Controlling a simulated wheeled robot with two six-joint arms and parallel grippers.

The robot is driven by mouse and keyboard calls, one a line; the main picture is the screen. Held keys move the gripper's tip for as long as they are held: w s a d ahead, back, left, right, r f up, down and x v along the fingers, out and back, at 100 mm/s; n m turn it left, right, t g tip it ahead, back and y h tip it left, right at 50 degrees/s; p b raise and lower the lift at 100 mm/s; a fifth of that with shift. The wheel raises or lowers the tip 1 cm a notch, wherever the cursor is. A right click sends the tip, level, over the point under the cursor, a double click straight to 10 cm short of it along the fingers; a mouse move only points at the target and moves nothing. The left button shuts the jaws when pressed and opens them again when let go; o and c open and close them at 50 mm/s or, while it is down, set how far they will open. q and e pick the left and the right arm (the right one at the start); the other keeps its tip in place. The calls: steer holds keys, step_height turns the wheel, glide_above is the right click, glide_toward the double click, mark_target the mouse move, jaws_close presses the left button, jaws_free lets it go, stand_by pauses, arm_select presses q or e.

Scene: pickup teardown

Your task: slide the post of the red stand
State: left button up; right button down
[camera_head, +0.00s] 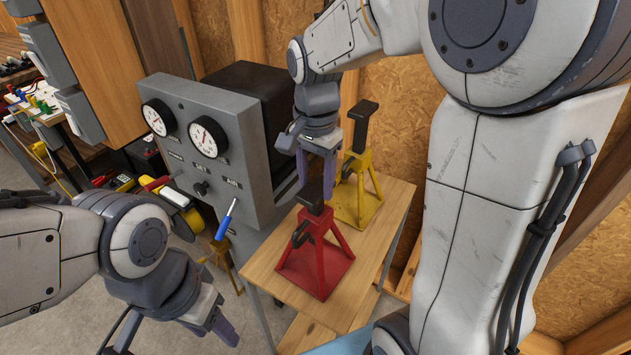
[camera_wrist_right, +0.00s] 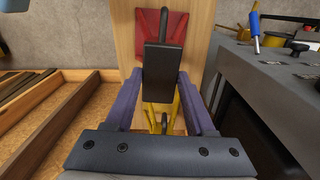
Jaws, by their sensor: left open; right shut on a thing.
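The red stand (camera_head: 317,265) stands upright on the wooden table, its black lever on its left side. Its black post head (camera_head: 310,197) sits low, close above the red body; the wrist view shows the head (camera_wrist_right: 160,62) between the purple fingers. My right gripper (camera_head: 318,168) comes down from above and is shut on this head. The fingers partly hide the post. The red body (camera_wrist_right: 176,28) shows beyond the head in the wrist view. My left gripper (camera_head: 172,340) is open and empty at the bottom left, apart from the stand.
A yellow stand (camera_head: 355,200) with its post raised stands close behind the red one. A grey gauge console (camera_head: 235,165) rises left of the wooden table (camera_head: 345,315). My right arm fills the right side.

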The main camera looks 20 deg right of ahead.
mark_target(315, 188)
step_height(315, 188, up, 7)
steer(key=p, duration=0.4)
steer(key=shift+f, duration=0.25)
steer(key=shift+w, duration=0.1)
steer(key=shift+c, duration=1.2)
jaws_free()
step_height(315, 188, up, 10)
steer(key=shift+r, duration=0.25)
